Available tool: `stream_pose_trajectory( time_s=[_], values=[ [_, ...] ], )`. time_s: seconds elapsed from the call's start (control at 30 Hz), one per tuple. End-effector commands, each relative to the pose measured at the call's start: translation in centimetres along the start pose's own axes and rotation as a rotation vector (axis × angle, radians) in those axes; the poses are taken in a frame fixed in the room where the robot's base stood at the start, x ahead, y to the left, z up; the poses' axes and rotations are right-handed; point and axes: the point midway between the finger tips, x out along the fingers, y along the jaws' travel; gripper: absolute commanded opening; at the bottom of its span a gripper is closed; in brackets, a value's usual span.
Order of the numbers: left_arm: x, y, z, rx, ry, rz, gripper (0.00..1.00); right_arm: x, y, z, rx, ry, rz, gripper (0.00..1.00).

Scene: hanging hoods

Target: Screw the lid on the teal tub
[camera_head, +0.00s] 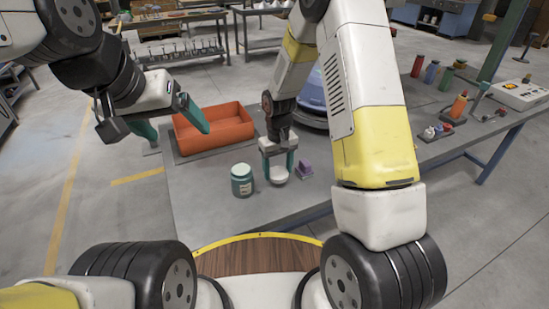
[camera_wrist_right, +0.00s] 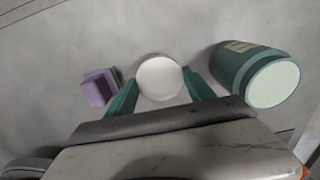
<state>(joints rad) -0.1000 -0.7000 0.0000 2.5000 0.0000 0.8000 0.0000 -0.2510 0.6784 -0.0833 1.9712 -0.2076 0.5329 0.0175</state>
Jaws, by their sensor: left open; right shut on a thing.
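The teal tub (camera_head: 242,181) stands upright on the grey table in the head view. It has a pale label, and its pale round top shows in the right wrist view (camera_wrist_right: 273,83). The white round lid (camera_head: 279,174) is between the teal fingers of my right gripper (camera_head: 279,170), which is shut on it, just right of the tub. The lid also shows in the right wrist view (camera_wrist_right: 160,78), low over or on the table; I cannot tell which. My left gripper (camera_head: 172,128) is open and empty, up at the left near the orange bin.
An orange bin (camera_head: 214,128) sits behind the tub. A purple block (camera_head: 304,170) lies just right of the lid, also in the wrist view (camera_wrist_right: 97,88). Bottles and a control box (camera_head: 519,94) stand at the far right. Table in front of the tub is clear.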

Motion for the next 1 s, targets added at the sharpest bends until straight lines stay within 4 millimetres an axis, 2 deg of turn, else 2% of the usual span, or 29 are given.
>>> stream_pose_trajectory(
  time_s=[0.03, 0.07, 0.5, 0.6, 0.8, 1.0],
  values=[
    [0.0, 0.0, 0.0, 0.000, 0.000, 0.000, 0.86, -1.0, 0.0, -0.1, 0.000, 0.004, 0.000, 0.25],
    [0.0, 0.0, 0.0, 0.000, 0.000, 0.000, 0.86, -1.1, -0.2, 0.3, -0.002, 0.001, 0.000, 0.25],
    [0.0, 0.0, 0.0, 0.000, 0.000, 0.000, 0.86, -2.0, -5.2, 10.2, -0.005, -0.001, 0.000, 0.25],
    [0.0, 0.0, 0.0, 0.000, 0.000, 0.000, 0.86, -2.1, -6.1, 11.9, -0.004, 0.000, 0.000, 0.25],
    [0.0, 0.0, 0.0, 0.000, 0.000, 0.000, 0.86, -2.3, -7.1, 13.8, -0.002, 0.000, 0.000, 0.25],
    [0.0, 0.0, 0.0, 0.000, 0.000, 0.000, 0.86, -2.3, -7.3, 14.3, -0.001, 0.000, 0.000, 0.25]
  ],
)
